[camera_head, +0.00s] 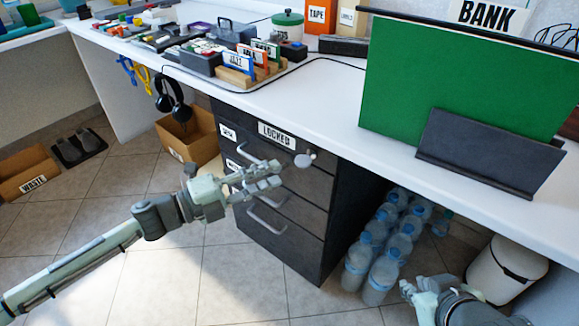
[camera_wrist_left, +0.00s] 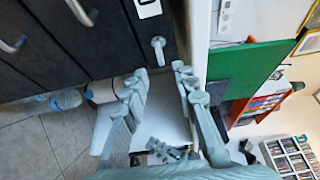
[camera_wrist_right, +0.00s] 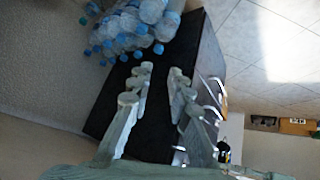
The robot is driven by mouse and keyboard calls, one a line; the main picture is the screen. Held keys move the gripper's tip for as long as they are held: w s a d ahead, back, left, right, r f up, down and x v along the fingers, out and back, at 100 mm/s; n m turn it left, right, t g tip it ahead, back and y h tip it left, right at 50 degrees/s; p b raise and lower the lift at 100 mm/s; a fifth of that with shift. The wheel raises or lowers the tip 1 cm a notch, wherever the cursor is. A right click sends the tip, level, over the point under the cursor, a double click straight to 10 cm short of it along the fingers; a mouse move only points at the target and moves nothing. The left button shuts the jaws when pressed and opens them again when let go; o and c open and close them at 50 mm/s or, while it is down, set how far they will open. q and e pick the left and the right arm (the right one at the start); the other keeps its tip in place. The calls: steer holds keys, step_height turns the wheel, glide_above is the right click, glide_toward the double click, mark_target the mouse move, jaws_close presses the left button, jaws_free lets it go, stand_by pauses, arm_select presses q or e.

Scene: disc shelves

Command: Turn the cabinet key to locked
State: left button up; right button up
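The dark cabinet (camera_head: 300,235) stands under the desk. Its silver key (camera_head: 305,160) sticks out of the top drawer's front, right of a white LOCKED label (camera_head: 277,135). In the left wrist view the key (camera_wrist_left: 158,46) lies just beyond the fingertips, near the label's edge (camera_wrist_left: 148,8). My left gripper (camera_head: 277,175) is open and empty in front of the top drawer, slightly below and left of the key. It also shows open in the left wrist view (camera_wrist_left: 158,73). My right gripper (camera_wrist_right: 161,73) is open and empty, low at the right, pointing towards the cabinet's dark side (camera_wrist_right: 150,105).
Drawer handles (camera_head: 268,218) stick out near my left gripper. Water bottles (camera_head: 385,245) stand on the floor right of the cabinet, near a white bin (camera_head: 505,268). Headphones (camera_head: 172,98) hang at the desk edge. The floor (camera_head: 130,215) in front is clear.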

arm_select(q)
steer(key=shift+v, duration=1.6)
